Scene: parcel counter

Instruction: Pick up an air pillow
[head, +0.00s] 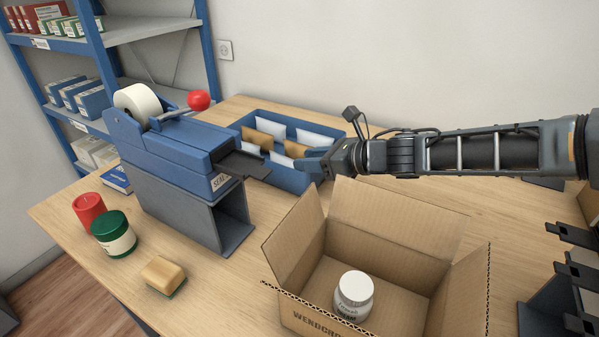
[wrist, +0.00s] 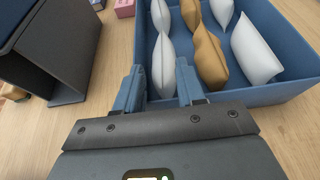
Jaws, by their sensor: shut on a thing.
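A blue bin (head: 288,178) on the counter holds several air pillows, some white and some tan. My gripper (head: 318,160) reaches into its right end in the head view. In the wrist view my gripper (wrist: 159,78) has its two blue fingers on either side of a white air pillow (wrist: 162,62) and is shut on it. The pillow stands upright, still within the bin. Its lower part is hidden between the fingers. A tan pillow (wrist: 208,58) stands just right of the fingers, and another white pillow (wrist: 254,52) is further right.
A blue sealing machine (head: 180,150) with a red knob stands left of the bin. An open cardboard box (head: 390,255) with a white jar (head: 353,296) inside stands in front. A red jar (head: 88,208), a green jar (head: 113,234) and a sponge (head: 163,276) are at left.

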